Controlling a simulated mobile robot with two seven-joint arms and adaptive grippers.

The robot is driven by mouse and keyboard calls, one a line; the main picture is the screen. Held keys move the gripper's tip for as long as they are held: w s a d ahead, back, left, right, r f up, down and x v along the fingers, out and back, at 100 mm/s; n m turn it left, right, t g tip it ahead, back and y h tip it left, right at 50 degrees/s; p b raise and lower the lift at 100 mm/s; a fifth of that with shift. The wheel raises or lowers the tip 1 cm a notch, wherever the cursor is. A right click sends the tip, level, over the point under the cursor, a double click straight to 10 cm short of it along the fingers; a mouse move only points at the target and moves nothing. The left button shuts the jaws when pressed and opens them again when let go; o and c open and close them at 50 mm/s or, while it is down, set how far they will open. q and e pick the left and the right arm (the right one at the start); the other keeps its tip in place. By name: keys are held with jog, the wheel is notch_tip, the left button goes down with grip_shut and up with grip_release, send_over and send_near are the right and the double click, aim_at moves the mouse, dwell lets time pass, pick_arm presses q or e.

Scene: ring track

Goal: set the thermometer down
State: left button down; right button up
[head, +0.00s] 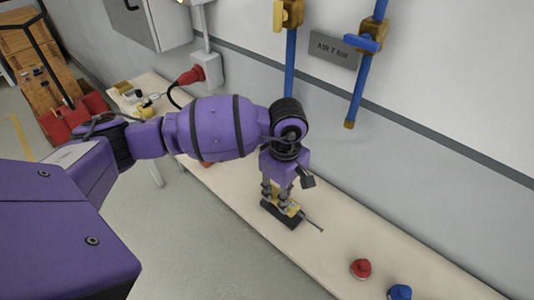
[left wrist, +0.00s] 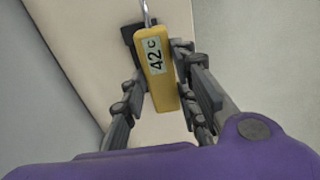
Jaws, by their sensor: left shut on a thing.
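The thermometer (head: 292,209) is yellow with a thin metal probe that points to the lower right in the head view. In the left wrist view the thermometer (left wrist: 163,81) shows a display reading 42 C. My left gripper (head: 283,204) points down over the bench and is shut on the thermometer's body, with a finger on each side. A black block (head: 278,216) lies on the bench right under or beside the thermometer; it also shows behind it in the left wrist view (left wrist: 128,33). I cannot tell whether the thermometer touches it. My right gripper is not in view.
The long pale bench (head: 325,255) runs along the wall. A red knob (head: 361,268) and a blue knob (head: 399,292) stand on it to the right. Blue pipes (head: 290,65) with valves hang on the wall behind. A red plug (head: 190,76) is at the back left.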

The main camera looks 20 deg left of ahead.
pick_arm(q)
jog(key=w+f, duration=0.1)
jog(key=f, duration=0.3)
jog(key=w+f, duration=0.1)
jog(key=f, duration=0.1)
jog(key=shift+w, duration=0.35)
jog(key=c, duration=1.4)
grip_release()
jog(key=shift+r, duration=0.15)
notch_tip(320, 180, up, 12)
jog(key=shift+f, duration=0.1)
